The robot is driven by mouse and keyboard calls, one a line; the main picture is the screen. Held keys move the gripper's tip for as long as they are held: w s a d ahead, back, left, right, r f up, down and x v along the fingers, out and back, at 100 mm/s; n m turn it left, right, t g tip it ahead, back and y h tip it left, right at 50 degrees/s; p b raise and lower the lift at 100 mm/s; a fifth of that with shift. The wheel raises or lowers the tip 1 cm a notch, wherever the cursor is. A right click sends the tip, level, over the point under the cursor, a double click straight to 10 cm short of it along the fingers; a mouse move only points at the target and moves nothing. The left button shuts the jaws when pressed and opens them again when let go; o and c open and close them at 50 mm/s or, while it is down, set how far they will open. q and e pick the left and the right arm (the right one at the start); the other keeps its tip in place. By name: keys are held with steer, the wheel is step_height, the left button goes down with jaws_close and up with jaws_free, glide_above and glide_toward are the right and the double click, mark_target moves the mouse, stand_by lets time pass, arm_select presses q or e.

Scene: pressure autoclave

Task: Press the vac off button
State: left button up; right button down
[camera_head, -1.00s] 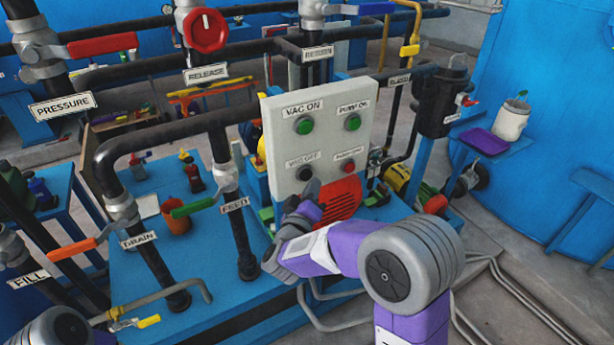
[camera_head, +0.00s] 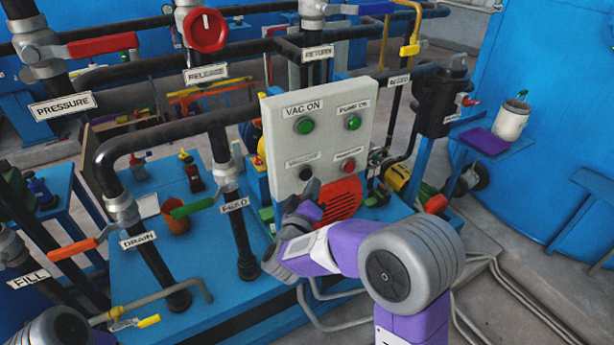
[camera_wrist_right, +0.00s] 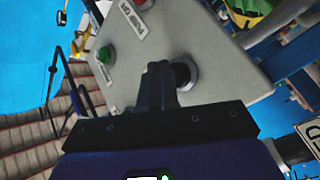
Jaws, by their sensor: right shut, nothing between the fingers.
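The pale control panel (camera_head: 333,130) stands upright in the head view. The vac off button (camera_head: 305,173) is the dark one at its lower left, under a small blurred label. My right gripper (camera_head: 312,187) is just below and in front of this button, with its fingers shut and empty. In the right wrist view the shut fingers (camera_wrist_right: 158,70) point at the panel face, and the dark button (camera_wrist_right: 183,75) in its grey ring is just right of the tips, partly covered by them. Whether they touch is unclear. My left gripper is out of view.
The green vac on button (camera_head: 304,125) is above, the green pump button (camera_head: 352,122) upper right, and a red button (camera_head: 348,167) lower right. A red slotted plate (camera_head: 341,199) sits below the panel.

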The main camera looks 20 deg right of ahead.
steer(key=shift+w, duration=0.2)
stand_by(0.4)
steer(key=shift+w+p, duration=0.25)
steer(key=shift+p, duration=0.05)
steer(key=shift+w+a, duration=0.1)
steer(key=shift+w, duration=0.35)
stand_by(0.6)
steer(key=shift+s, duration=0.1)
steer(key=shift+s+p, duration=0.4)
steer(key=shift+s, duration=0.4)
steer(key=s, duration=0.3)
steer(key=s+d, duration=0.1)
steer(key=s, duration=0.1)
steer(key=shift+p, duration=0.3)
stand_by(0.6)
